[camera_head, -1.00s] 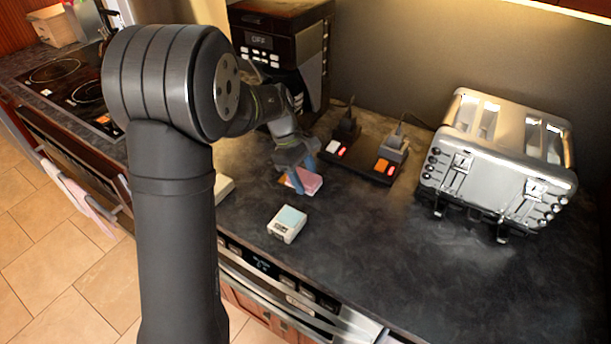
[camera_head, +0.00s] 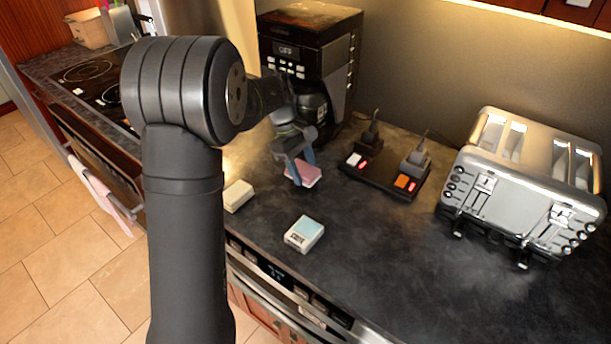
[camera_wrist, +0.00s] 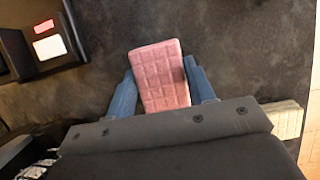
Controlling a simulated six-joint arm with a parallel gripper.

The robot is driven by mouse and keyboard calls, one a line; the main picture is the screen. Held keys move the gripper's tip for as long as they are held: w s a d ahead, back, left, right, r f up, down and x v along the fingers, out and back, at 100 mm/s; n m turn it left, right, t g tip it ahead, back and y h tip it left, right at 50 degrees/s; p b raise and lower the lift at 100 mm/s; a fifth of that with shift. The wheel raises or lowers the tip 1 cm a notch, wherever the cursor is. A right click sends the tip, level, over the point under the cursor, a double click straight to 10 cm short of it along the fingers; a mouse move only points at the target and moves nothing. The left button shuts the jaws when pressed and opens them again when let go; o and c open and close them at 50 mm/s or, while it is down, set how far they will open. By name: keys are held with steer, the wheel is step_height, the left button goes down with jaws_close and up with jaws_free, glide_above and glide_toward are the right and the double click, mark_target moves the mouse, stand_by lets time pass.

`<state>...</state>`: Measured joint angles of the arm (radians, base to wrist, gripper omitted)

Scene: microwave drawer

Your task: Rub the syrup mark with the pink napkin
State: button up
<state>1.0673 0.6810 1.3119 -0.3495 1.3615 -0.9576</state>
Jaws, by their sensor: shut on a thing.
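The pink napkin (camera_head: 304,173) is a folded, quilted pad low over the dark counter, in front of the coffee machine. My gripper (camera_head: 298,178) points down and is shut on it. In the wrist view the napkin (camera_wrist: 160,70) sits between the two blue fingers, its far end reaching past their tips. I cannot tell whether its underside touches the counter. No syrup mark shows clearly in either current view; the napkin or gripper may cover it.
A power strip (camera_head: 376,182) with plugs stands right of the napkin, the coffee machine (camera_head: 318,50) behind. A cream block (camera_head: 238,195) and a pale blue-topped box (camera_head: 305,233) lie nearer the front edge. A toaster (camera_head: 525,185) stands at right. The front-right counter is clear.

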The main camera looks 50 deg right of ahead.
steer(key=shift+r, duration=2.5)
steer(key=w+a+f, duration=0.1)
steer(key=w+a, duration=0.2)
steer(key=w, duration=0.2)
steer(key=w+a+f+m, duration=0.1)
steer(key=w+a, duration=0.3)
steer(key=w+a+m+y, duration=0.1)
steer(key=w+a, duration=0.3)
steer(key=w, duration=0.1)
steer(key=shift+w+f, duration=0.35)
steer(key=shift+f, duration=0.05)
steer(key=w+a+f+m, duration=0.1)
steer(key=w+a+f, duration=0.1)
steer(key=w+a, duration=0.4)
steer(key=w+a+f+m, duration=0.1)
steer(key=w+a, duration=0.3)
steer(key=a, duration=0.4)
steer(key=w+a+f+n, duration=0.1)
steer(key=a+f, duration=0.4)
steer(key=a, duration=0.4)
steer(key=w+a+f+n, duration=0.1)
steer(key=a+f, duration=0.5)
steer(key=a, duration=0.3)
steer(key=w+a+f+n+h, duration=0.1)
steer(key=a+f+n, duration=0.1)
steer(key=a+f, duration=0.4)
steer(key=a, duration=0.3)
steer(key=shift+f, duration=0.2)
steer(key=shift+w+d, duration=0.1)
